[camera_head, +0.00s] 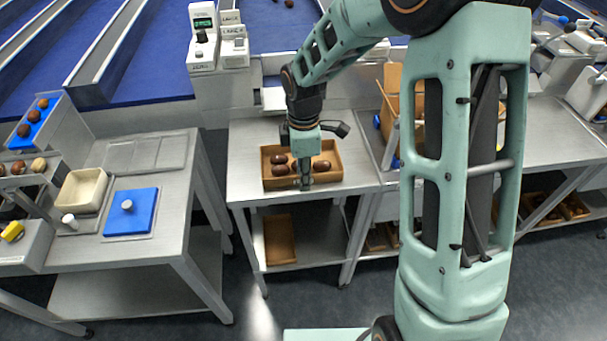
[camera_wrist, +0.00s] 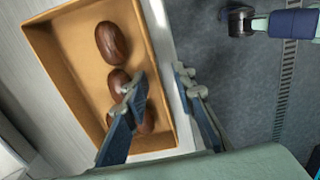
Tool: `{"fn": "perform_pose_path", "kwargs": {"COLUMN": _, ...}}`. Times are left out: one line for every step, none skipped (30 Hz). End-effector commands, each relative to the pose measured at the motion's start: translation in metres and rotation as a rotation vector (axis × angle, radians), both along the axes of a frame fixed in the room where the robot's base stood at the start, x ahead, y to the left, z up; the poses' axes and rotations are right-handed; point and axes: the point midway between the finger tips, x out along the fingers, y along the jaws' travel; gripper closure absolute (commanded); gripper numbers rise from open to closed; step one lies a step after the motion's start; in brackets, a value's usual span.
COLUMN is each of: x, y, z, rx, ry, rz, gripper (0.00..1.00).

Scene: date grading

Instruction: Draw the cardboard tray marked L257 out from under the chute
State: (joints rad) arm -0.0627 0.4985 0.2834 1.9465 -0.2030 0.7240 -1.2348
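A brown cardboard tray (camera_head: 327,178) holding several dark brown dates (camera_head: 281,169) stands on the middle metal table, below a pale chute-like outlet (camera_head: 274,98). I cannot read a mark on it. The tray (camera_wrist: 75,60) fills the left of the wrist view, with dates (camera_wrist: 111,42) along its inside. My gripper (camera_head: 305,184) points down at the tray's front edge. In the wrist view my gripper (camera_wrist: 160,78) straddles the tray wall, one finger inside over the dates and one outside. The fingers are apart, with gaps beside the wall.
A left table (camera_head: 150,240) carries a cream bin (camera_head: 80,190) and a blue pad (camera_head: 130,212). Another cardboard tray (camera_head: 280,240) lies on the shelf below. An upright cardboard box (camera_head: 393,75) stands to the right. The floor in front is clear.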

Motion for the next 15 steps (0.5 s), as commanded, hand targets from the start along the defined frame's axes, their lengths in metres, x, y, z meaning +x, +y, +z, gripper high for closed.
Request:
{"fn": "perform_pose_path", "kwargs": {"x": 0.0, "y": 0.0, "z": 0.002, "rx": 0.0, "ry": -0.001, "rz": 0.0, "gripper": 0.75}}
{"fn": "perform_pose_path", "kwargs": {"x": 0.001, "y": 0.0, "z": 0.004, "rx": 0.0, "ry": -0.002, "rz": 0.0, "gripper": 0.75}}
{"fn": "perform_pose_path", "kwargs": {"x": 0.001, "y": 0.0, "z": 0.008, "rx": 0.0, "ry": -0.003, "rz": -0.001, "gripper": 0.75}}
{"fn": "perform_pose_path", "kwargs": {"x": 0.001, "y": 0.0, "z": 0.012, "rx": 0.001, "ry": -0.004, "rz": -0.001, "gripper": 0.75}}
{"fn": "perform_pose_path", "kwargs": {"x": 0.001, "y": 0.0, "z": 0.017, "rx": 0.001, "ry": -0.005, "rz": -0.001, "gripper": 0.75}}
{"fn": "perform_pose_path", "kwargs": {"x": 0.001, "y": 0.0, "z": 0.024, "rx": 0.001, "ry": -0.005, "rz": -0.001, "gripper": 0.75}}
{"fn": "perform_pose_path", "kwargs": {"x": 0.002, "y": 0.0, "z": 0.03, "rx": 0.001, "ry": -0.007, "rz": -0.001, "gripper": 0.75}}
{"fn": "perform_pose_path", "kwargs": {"x": 0.002, "y": 0.0, "z": 0.036, "rx": 0.001, "ry": -0.006, "rz": -0.001, "gripper": 0.75}}
{"fn": "perform_pose_path", "kwargs": {"x": 0.002, "y": 0.0, "z": 0.045, "rx": 0.002, "ry": -0.007, "rz": -0.002, "gripper": 0.75}}
{"fn": "perform_pose_path", "kwargs": {"x": 0.002, "y": 0.0, "z": 0.052, "rx": 0.002, "ry": -0.007, "rz": -0.002, "gripper": 0.75}}
{"fn": "perform_pose_path", "kwargs": {"x": 0.002, "y": 0.0, "z": 0.059, "rx": 0.001, "ry": -0.006, "rz": -0.002, "gripper": 0.75}}
{"fn": "perform_pose_path", "kwargs": {"x": 0.002, "y": 0.0, "z": 0.068, "rx": 0.001, "ry": -0.007, "rz": -0.001, "gripper": 0.75}}
{"fn": "perform_pose_path", "kwargs": {"x": 0.002, "y": 0.0, "z": 0.074, "rx": 0.001, "ry": -0.006, "rz": -0.001, "gripper": 0.75}}
{"fn": "perform_pose_path", "kwargs": {"x": 0.002, "y": 0.0, "z": 0.08, "rx": 0.001, "ry": -0.007, "rz": -0.001, "gripper": 0.75}}
{"fn": "perform_pose_path", "kwargs": {"x": 0.001, "y": 0.0, "z": 0.087, "rx": 0.001, "ry": -0.005, "rz": -0.001, "gripper": 0.75}}
